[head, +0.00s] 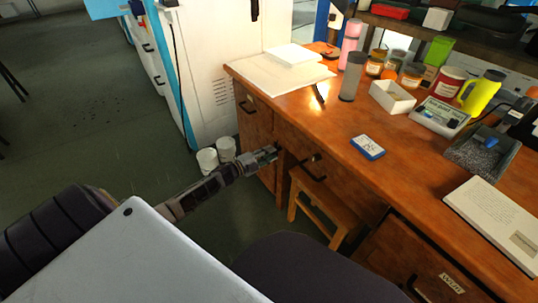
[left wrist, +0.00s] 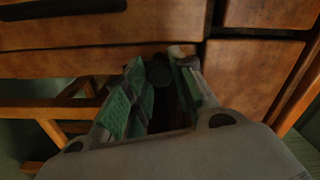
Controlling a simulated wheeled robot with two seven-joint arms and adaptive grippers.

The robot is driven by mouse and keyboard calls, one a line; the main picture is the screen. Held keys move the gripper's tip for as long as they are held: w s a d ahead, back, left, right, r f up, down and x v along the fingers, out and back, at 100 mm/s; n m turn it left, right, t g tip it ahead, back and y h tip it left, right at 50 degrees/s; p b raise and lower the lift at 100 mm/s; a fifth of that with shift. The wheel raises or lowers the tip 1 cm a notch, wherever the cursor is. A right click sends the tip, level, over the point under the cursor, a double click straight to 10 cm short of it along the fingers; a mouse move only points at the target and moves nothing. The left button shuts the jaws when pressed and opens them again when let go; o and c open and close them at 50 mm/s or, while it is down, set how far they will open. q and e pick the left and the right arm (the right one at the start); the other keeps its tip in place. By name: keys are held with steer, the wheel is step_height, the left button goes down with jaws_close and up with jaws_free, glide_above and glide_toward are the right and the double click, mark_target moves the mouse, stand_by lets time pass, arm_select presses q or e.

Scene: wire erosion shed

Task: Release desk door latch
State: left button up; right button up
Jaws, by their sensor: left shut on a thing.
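The wooden desk (head: 345,140) has a left pedestal whose front panel (head: 258,128) faces my left arm. My left gripper (head: 270,153) is at that front, low under the desk top, beside the stool. In the left wrist view, its green-padded fingers (left wrist: 159,62) are shut around a small dark rounded piece (left wrist: 159,76), which looks like the latch. The fingers hide most of this piece, so I cannot tell how far it is turned. The door itself shows no clear gap. My right gripper is not in view.
A wooden stool (head: 325,212) stands under the desk, right of my gripper. A drawer handle (head: 309,173) sticks out close by. White buckets (head: 208,160) stand on the floor to the left. Jars, a meter (head: 367,147) and a tray crowd the desk top.

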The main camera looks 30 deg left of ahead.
arm_select(q)
steer(key=shift+d+m, duration=0.1)
steer(key=shift+m, duration=0.5)
steer(key=shift+f, duration=0.1)
steer(key=o, duration=1.1)
steer(key=shift+c, duration=0.2)
steer(key=shift+s, duration=0.15)
steer(key=v, duration=1.2)
stand_by(0.4)
